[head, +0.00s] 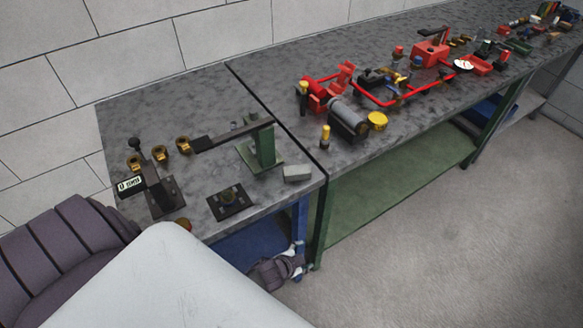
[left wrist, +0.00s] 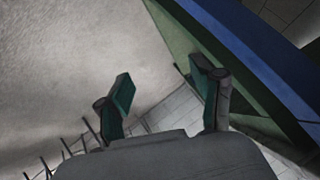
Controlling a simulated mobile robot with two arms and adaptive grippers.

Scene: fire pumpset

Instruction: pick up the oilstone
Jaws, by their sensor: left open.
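The oilstone appears to be the small pale grey block (head: 297,173) lying flat near the front right corner of the near bench top, beside the green stand. My left gripper (head: 297,261) shows in the head view below the bench's front edge, by the blue leg, lower than the block and apart from it. In the left wrist view the left gripper (left wrist: 165,86) has its two green-padded fingers spread, with nothing between them. The block is not seen in that view. My right gripper is in neither view.
The near bench (head: 120,110) also holds a green stand with a dark arm (head: 262,148), a digital gauge (head: 130,184), brass rings and a dark square plate (head: 230,202). A longer bench (head: 330,65) with red pump parts adjoins it. The blue frame (left wrist: 245,55) is close to the gripper.

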